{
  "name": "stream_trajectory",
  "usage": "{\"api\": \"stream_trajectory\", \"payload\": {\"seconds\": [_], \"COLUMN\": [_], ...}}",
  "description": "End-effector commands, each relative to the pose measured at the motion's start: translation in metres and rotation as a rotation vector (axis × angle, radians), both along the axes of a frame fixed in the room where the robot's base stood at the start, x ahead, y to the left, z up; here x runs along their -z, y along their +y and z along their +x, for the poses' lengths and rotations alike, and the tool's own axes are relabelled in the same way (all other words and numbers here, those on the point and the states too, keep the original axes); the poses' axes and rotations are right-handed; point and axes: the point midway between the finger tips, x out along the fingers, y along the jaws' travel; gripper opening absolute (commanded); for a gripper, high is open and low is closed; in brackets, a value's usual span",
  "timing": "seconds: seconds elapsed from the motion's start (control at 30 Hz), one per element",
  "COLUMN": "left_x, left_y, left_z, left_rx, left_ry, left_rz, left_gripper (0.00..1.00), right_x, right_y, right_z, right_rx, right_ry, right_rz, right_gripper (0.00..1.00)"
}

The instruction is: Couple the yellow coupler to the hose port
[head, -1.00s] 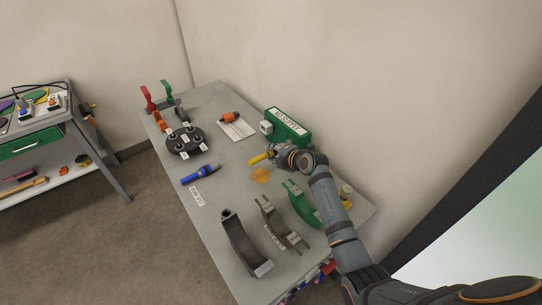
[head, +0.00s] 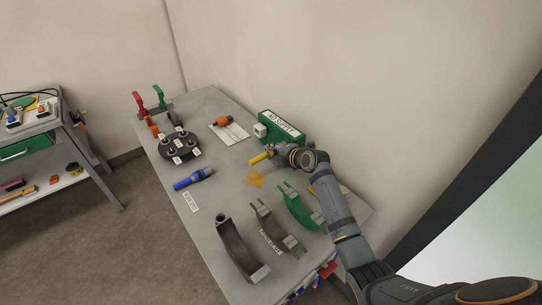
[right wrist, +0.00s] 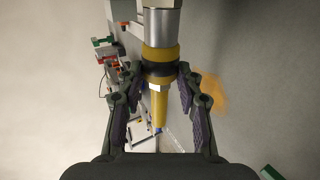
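The yellow coupler (head: 262,157) is held above the grey table, in front of the green supply box (head: 282,126). My right gripper (head: 280,153) is around it, its arm coming in from the right. In the right wrist view, the fingers (right wrist: 160,73) close on both sides of the coupler (right wrist: 158,105) at a dark band. A silver cylinder (right wrist: 162,25) continues from its yellow collar. I cannot tell whether this is part of the coupler or the hose port. A pale block (head: 261,131) sits at the box's left end. My left gripper is out of view.
A blue tool (head: 193,179), a black round fixture (head: 180,146) and an orange part (head: 223,121) lie left of the gripper. Curved clamps, one green (head: 298,208), stand nearer. An orange patch (head: 256,180) marks the tabletop. The wall is close behind the box.

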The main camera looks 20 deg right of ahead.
Motion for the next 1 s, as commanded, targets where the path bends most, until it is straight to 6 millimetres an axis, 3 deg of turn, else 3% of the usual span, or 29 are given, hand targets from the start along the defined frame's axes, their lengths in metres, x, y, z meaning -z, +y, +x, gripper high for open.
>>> {"api": "stream_trajectory", "payload": {"seconds": [0.03,0.17,0.53,1.0], "left_x": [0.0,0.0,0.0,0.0], "left_y": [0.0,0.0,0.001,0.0], "left_z": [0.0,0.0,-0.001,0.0], "left_rx": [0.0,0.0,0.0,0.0], "left_ry": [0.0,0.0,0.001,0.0], "left_rz": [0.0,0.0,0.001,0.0], "left_gripper": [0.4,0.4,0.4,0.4], "right_x": [0.0,0.0,-0.002,-0.052], "right_y": [0.001,0.001,-0.002,-0.035], "right_z": [0.0,0.0,-0.005,-0.085], "right_rx": [0.0,0.0,-0.001,-0.001], "right_ry": [0.001,0.001,0.001,0.0], "right_rz": [0.001,0.001,-0.001,-0.006], "right_gripper": [0.44,0.61,0.61,0.61]}}
